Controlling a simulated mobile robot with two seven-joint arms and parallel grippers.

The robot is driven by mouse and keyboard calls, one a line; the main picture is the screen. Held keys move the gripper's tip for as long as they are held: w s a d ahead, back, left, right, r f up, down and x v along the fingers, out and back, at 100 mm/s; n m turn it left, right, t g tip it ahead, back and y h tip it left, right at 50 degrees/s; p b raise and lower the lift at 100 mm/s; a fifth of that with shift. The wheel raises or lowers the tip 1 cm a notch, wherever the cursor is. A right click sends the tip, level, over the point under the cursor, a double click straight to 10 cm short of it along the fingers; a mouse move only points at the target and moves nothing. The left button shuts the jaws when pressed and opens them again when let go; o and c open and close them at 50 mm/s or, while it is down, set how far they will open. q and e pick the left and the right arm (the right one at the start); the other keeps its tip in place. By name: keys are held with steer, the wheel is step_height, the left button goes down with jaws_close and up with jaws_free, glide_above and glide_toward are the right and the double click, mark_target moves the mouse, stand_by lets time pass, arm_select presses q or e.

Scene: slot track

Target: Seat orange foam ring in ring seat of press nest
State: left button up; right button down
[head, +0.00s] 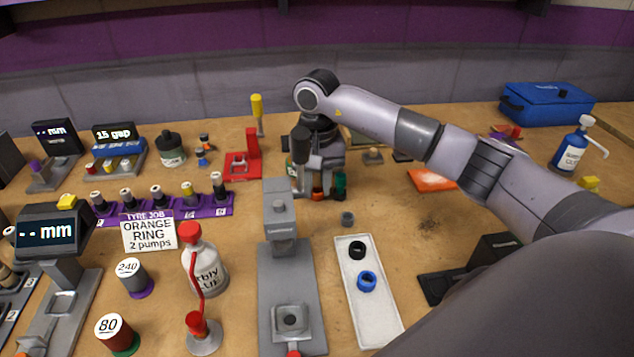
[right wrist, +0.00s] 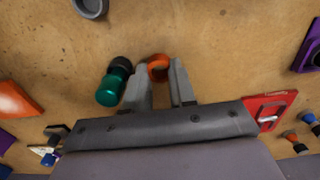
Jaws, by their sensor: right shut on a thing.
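My right gripper (head: 318,188) is shut on the orange foam ring (right wrist: 157,66), which sits between its fingertips in the right wrist view. In the head view the orange ring (head: 317,195) shows small under the gripper, behind the press. The grey press (head: 280,225) stands at the centre front. Its press nest (head: 291,320) is a square block with a dark round seat, well in front of the gripper. My left gripper is not in view.
A green-and-dark piece (right wrist: 112,84) stands close beside the gripper's fingers. A small grey cup (head: 347,218) is nearby.

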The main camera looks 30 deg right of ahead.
steer(key=c, duration=1.2)
jaws_free()
steer(key=shift+f, duration=0.1)
